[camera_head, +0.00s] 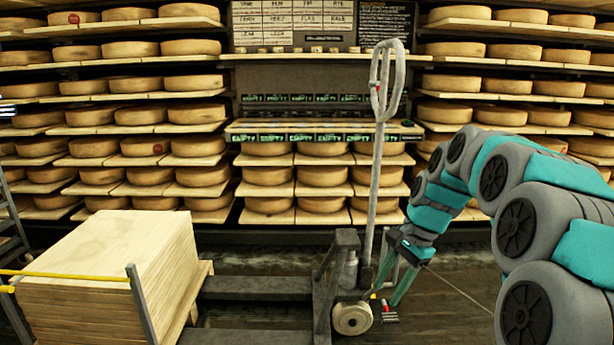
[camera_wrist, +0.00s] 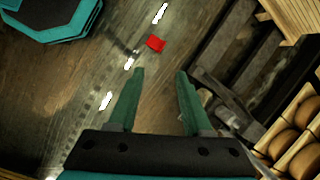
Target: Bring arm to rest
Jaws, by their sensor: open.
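My arm (camera_head: 525,225), grey and teal, reaches in from the right side of the head view and bends down toward the floor. My gripper (camera_head: 386,297) points down beside the upright of a pallet jack. In the wrist view my gripper (camera_wrist: 160,72) shows two green fingers spread apart with nothing between them. A small red object (camera_wrist: 156,43) lies on the floor beyond the fingertips.
The pallet jack (camera_head: 340,270) with its tall handle (camera_head: 387,80) stands close left of my gripper. A stack of wooden boards (camera_head: 110,260) is at the left. Shelves of cheese wheels (camera_head: 325,176) line the back. Floor (camera_head: 455,275) shows between arm and shelves.

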